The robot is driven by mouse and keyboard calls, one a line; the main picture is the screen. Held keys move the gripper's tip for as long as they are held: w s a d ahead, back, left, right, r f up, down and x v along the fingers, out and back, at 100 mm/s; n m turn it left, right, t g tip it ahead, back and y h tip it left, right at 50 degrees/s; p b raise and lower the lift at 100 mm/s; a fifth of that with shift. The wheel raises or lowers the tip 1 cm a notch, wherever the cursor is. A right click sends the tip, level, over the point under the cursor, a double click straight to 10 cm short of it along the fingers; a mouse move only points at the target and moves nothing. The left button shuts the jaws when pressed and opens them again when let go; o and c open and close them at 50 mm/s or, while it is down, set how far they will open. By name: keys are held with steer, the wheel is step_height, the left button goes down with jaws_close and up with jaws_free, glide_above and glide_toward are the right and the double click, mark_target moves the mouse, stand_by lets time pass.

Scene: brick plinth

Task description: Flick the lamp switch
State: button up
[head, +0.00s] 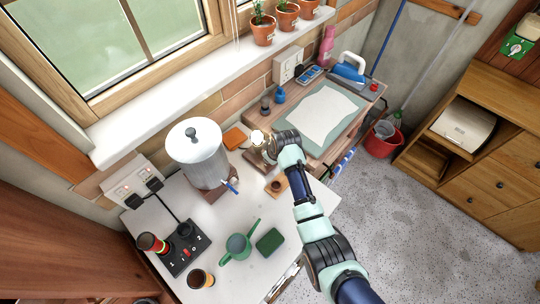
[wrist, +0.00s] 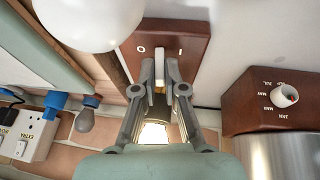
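The lamp's red-brown wooden base (wrist: 190,40) shows in the wrist view, marked O on the left and I on the right. A pale switch lever (wrist: 159,74) stands between the marks. My gripper (wrist: 160,66) has one finger on each side of the lever, the fingers close together. I cannot tell whether they touch it. The lamp's white globe (wrist: 90,18) is at the upper left, just beside the fingers.
A silver urn (head: 198,160) stands left of my gripper; its wooden base with a month dial (wrist: 284,96) is close on the right in the wrist view. Sockets (wrist: 30,130) line the wall.

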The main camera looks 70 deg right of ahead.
steer(key=o, duration=0.4)
steer(key=shift+o, duration=0.2)
steer(key=v, duration=1.2)
